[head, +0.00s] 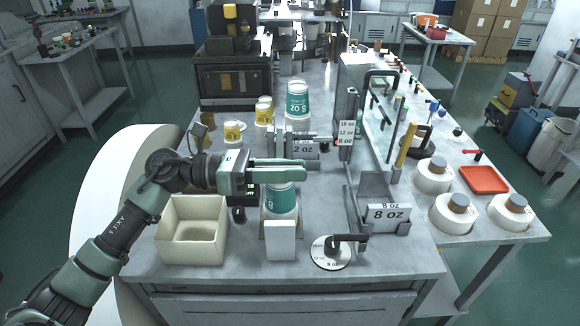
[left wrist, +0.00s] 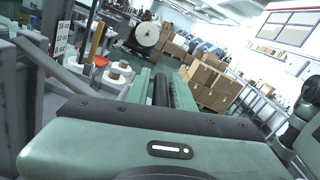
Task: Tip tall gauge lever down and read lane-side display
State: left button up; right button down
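My left gripper (head: 304,172) reaches in from the left above the teal 8 oz cup (head: 280,200). The fingers also show in the left wrist view (left wrist: 163,88). The cup stands upside down on a white-fronted stand (head: 281,240). A small dark display with green digits (head: 251,190) sits left of the cup, partly behind the gripper. A tall grey post (head: 347,115) carries a size label strip (head: 345,132). I cannot tell which part is the tall gauge lever. My right gripper is out of view.
A cream open bin (head: 192,262) stands front left. A round dial plate (head: 331,262) with a black handle lies front right of the stand. An 8 oz sign (head: 389,214) stands to its right. Cup stacks stand behind, including a teal one (head: 297,102). A red tray (head: 483,180) lies far right.

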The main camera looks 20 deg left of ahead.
pick_arm(q)
grip_shut()
dwell(1.4)
